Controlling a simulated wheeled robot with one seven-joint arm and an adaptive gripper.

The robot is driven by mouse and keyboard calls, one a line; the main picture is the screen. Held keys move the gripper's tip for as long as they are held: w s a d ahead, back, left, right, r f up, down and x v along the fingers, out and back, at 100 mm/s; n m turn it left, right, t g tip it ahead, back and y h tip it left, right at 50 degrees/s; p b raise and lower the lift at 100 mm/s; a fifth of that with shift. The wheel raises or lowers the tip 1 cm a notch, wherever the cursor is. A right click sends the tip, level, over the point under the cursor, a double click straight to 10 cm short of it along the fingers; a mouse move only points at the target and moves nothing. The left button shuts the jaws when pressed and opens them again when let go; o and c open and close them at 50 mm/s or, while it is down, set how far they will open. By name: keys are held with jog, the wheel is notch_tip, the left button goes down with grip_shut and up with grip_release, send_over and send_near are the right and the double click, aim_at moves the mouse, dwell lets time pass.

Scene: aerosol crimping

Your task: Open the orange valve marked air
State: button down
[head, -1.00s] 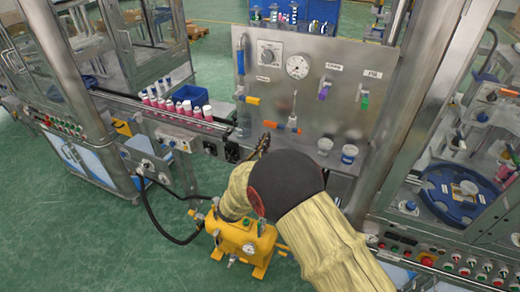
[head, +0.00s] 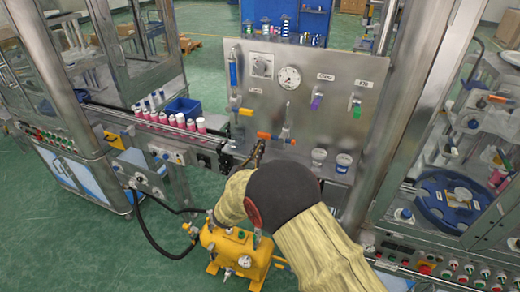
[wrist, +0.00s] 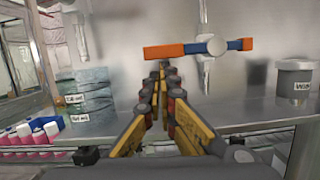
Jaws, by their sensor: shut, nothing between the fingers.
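A steel panel (head: 300,120) carries several valves. One orange handle (head: 245,112) is at the panel's left, beside a blue tube; a small label sits just above it, too small to read. Lower down is a level orange-and-blue handle (head: 264,135) on a vertical pipe. The wrist view shows this handle (wrist: 165,51) with a round pale hub, ahead of and slightly above my fingertips. My gripper (wrist: 164,68) is shut and empty, pointing at the panel just below the orange end. In the head view my gripper (head: 258,148) is partly hidden by my arm.
Purple (head: 316,102) and green (head: 357,110) valves are on the panel's right. A gauge (head: 289,77) is above. Pots (head: 319,156) stand on the shelf at right; labelled stacked jars (wrist: 90,98) stand at left. Pink-and-white cans (head: 170,120) line the conveyor.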

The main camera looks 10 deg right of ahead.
jog(key=shift+w+a+r+m+b, duration=0.1)
jog(key=shift+r+m+b, duration=0.25)
jog(key=shift+m+b, duration=0.15)
jog(key=m+b, duration=0.1)
jog(key=r+m+b, duration=0.1)
jog(key=m+b, duration=0.1)
jog(key=r+m+g+h+b, duration=0.1)
jog(key=shift+w+a+r+m, duration=0.2)
jog(key=shift+a+m, duration=0.1)
jog(key=shift+m, duration=0.1)
jog(key=s+d+r+m+g+b, duration=0.2)
jog(key=r+m+b, duration=0.6)
jog(key=m+b, duration=0.6)
jog(key=shift+s+d+g+b, duration=0.3)
jog(key=shift+d+g+b, duration=0.25)
jog(key=shift+d+g, duration=0.35)
jog(key=shift+a, duration=0.15)
